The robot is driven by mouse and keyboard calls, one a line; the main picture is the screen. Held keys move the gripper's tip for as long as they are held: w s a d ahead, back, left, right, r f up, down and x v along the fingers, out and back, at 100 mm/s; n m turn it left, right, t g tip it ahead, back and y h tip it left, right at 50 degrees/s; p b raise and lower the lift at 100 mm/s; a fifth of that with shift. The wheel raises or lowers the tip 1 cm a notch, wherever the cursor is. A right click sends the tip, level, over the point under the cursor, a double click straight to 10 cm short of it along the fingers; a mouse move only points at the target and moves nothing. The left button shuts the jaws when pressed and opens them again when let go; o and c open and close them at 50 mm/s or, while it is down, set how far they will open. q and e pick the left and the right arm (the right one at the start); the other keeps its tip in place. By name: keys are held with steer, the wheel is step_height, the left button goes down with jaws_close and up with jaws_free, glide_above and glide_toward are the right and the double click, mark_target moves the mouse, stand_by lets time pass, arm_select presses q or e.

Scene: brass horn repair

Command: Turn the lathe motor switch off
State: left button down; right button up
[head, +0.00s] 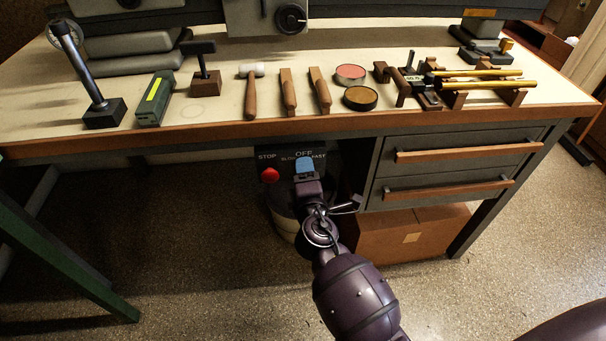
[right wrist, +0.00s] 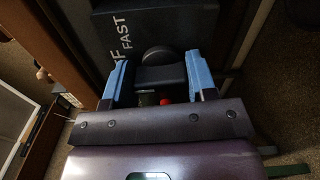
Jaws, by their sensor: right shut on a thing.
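The lathe motor switch sits on a dark panel (head: 284,158) under the bench's front edge, lettered STOP, SLOW, OFF and FAST. My right gripper (head: 305,165) reaches up to this panel, its blue fingertips just below the OFF lettering. In the right wrist view my right gripper (right wrist: 157,76) has a blue finger on each side of the dark switch knob (right wrist: 158,56) and is shut on it. FAST is readable on the panel (right wrist: 145,27) there. In the head view the gripper hides the knob, so I cannot tell its exact setting. My left gripper is not in view.
A red stop button (head: 269,175) is just left of my right gripper. Drawers with wooden handles (head: 455,152) are to the right, above a brown box (head: 410,235). A pale bin (head: 287,228) stands behind my arm. Tools, including a mallet (head: 251,92), lie on the bench top.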

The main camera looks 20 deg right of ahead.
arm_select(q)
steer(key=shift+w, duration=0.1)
arm_select(e)
steer(key=shift+f+m, duration=0.15)
steer(key=shift+m, duration=0.35)
steer(key=o, duration=0.9)
steer(key=shift+o, duration=0.2)
steer(key=shift+s, duration=0.1)
arm_select(q)
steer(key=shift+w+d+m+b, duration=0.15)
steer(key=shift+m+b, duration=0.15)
steer(key=shift+b, duration=0.3)
arm_select(e)
steer(key=v, duration=1)
steer(key=shift+s, duration=0.3)
